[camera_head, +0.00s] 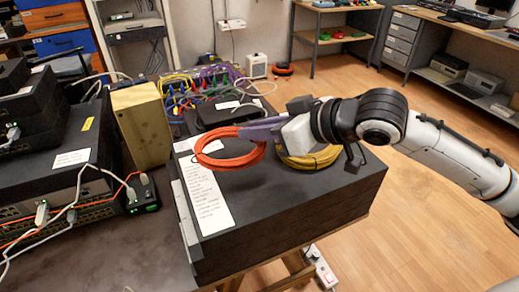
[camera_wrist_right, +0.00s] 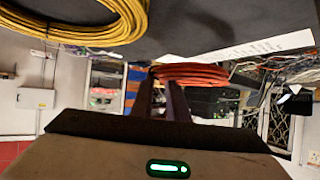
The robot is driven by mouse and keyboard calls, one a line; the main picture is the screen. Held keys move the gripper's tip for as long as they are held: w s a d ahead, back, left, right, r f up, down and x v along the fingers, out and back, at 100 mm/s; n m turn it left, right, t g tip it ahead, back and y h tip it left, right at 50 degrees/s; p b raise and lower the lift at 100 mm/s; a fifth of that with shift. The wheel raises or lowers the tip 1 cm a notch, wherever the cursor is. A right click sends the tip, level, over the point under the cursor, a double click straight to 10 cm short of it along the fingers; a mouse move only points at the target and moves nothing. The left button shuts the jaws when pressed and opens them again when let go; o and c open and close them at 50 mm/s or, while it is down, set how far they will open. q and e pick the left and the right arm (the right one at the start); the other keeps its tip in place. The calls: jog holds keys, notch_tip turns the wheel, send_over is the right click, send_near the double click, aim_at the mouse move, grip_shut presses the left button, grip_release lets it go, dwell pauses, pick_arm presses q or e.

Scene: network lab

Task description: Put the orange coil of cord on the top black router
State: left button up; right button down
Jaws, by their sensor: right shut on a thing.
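The orange coil of cord (camera_head: 231,162) is held roughly level over the left part of the top black router (camera_head: 300,193); it also shows in the right wrist view (camera_wrist_right: 192,72). A gap seems to show between the coil and the router, but its height is hard to tell. My right gripper (camera_head: 247,131) comes in from the right and is shut on the coil's far edge. A yellow coil of cord (camera_head: 312,160) lies on the router to the right, partly hidden behind my wrist, and shows in the right wrist view (camera_wrist_right: 75,36). My left gripper is out of view.
A white printed sheet (camera_head: 207,197) lies along the router's left edge. A smaller black box (camera_head: 229,113) and a tan box (camera_head: 142,122) stand behind. More black network devices with cables (camera_head: 62,175) stand at the left. Router top is bare toward the front.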

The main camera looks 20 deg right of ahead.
jog(key=shift+f, duration=0.7)
notch_tip(320, 180, down, 3)
jog(key=shift+b, duration=0.45)
jog(key=c, duration=1.7)
grip_release()
